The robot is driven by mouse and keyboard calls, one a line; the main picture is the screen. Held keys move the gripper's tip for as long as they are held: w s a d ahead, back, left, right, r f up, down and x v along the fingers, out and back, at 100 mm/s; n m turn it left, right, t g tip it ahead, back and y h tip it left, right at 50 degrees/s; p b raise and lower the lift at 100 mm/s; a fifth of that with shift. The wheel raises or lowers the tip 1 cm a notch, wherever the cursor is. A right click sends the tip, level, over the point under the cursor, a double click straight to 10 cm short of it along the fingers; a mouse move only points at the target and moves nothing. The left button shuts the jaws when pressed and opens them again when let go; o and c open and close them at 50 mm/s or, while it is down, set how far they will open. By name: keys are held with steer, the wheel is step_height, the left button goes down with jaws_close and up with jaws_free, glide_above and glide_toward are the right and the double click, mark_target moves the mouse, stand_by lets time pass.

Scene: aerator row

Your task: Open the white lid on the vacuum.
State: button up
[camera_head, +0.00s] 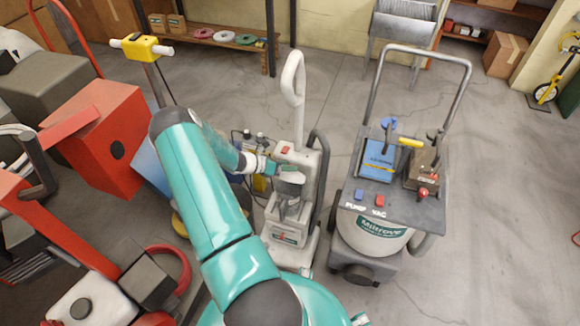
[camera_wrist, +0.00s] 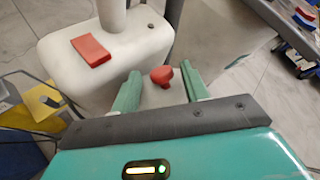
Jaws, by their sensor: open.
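The vacuum (camera_head: 308,165) is a white upright machine with a tall loop handle, right of my teal arm in the head view. Its white top housing, with a red switch (camera_wrist: 91,50), fills the upper left of the wrist view. A red knob (camera_wrist: 162,76) stands on a pale surface, which looks like the white lid (camera_wrist: 158,96); the lid's edges are mostly hidden. My gripper (camera_wrist: 160,72) is open, with one green finger on each side of the knob and a gap at both sides. In the head view, my gripper (camera_head: 274,170) is at the vacuum's upper front.
A grey cart machine (camera_head: 395,210) with a tall handle stands close on the right. A red box (camera_head: 105,135) and other equipment crowd the left. A dark hose (camera_head: 318,180) runs along the vacuum's right side. Open concrete floor (camera_head: 500,200) lies at the far right.

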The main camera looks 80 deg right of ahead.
mark_target(283, 174)
steer(key=v, duration=1.2)
steer(key=shift+a+r, duration=0.1)
steer(key=shift+s+a, duration=0.1)
steer(key=shift+s, duration=0.05)
steer(key=c, duration=0.6)
steer(key=s+n+h, duration=0.1)
steer(key=n, duration=0.1)
steer(key=s+a+n+h, duration=0.1)
steer(key=n, duration=0.2)
steer(key=s+a+n+h, duration=0.1)
steer(key=n+h, duration=0.1)
steer(key=n, duration=0.1)
steer(key=shift+a+f, duration=0.25)
steer(key=shift+f, duration=0.1)
jaws_close()
steer(key=s+a+f+n+t+h, duration=0.25)
steer(key=a+n+t, duration=0.2)
steer(key=n, duration=0.65)
steer(key=shift+h, duration=0.45)
steer(key=x, duration=0.6)
steer(key=w+r+x, duration=0.1)
steer(key=x, duration=0.3)
steer(key=shift+d+f, duration=0.1)
steer(key=shift+d, duration=0.25)
